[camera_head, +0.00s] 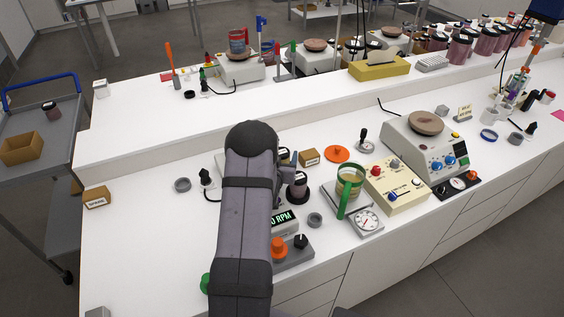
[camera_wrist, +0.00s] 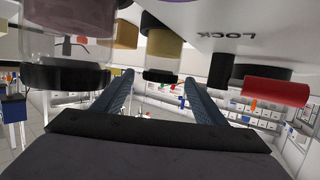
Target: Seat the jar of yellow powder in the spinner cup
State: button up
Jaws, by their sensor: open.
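The jar of yellow powder (camera_wrist: 165,52) shows in the wrist view, which looks upside down, with its dark cap toward my fingers. It lies in line with the gap between my fingertips; I cannot tell whether it is between them or beyond. My gripper (camera_wrist: 158,80) is open, one blue-grey finger on each side of that gap. In the head view my arm covers most of the gripper and that area, and I cannot pick out the yellow jar there. I cannot identify the spinner cup with certainty. A white surface marked LOCK (camera_wrist: 235,34) is close by in the wrist view.
A dark-lidded jar (camera_head: 298,188) stands right of my arm; a clear jar (camera_wrist: 68,48) is close at left in the wrist view. A red cylinder (camera_wrist: 275,92) is at right.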

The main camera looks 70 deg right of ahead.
jog(key=c, duration=1.5)
jog(key=shift+r, duration=0.15)
jog(key=shift+r+b, duration=1.75)
jog(key=shift+r, duration=3.1)
jog(key=w+a+r+n+t+p, duration=0.1)
jog(key=w+a+r+p, duration=0.15)
jog(key=w, duration=0.65)
jog(key=w+a+r+n+t+p, duration=0.1)
jog(key=w+a+r+p, duration=0.2)
jog(key=w, duration=0.7)
jog(key=shift+s+d+f+m+g, duration=0.1)
jog(key=shift+s+d+m+g, duration=0.2)
jog(key=shift+s, duration=0.35)
jog(key=shift+s+d+r+m+g, duration=0.1)
jog(key=shift+s+m+g, duration=0.25)
jog(key=shift+s, duration=0.35)
jog(key=shift+s+d+f+m+g, duration=0.15)
jog(key=shift+s+m+g, duration=0.2)
jog(key=shift+s, duration=0.3)
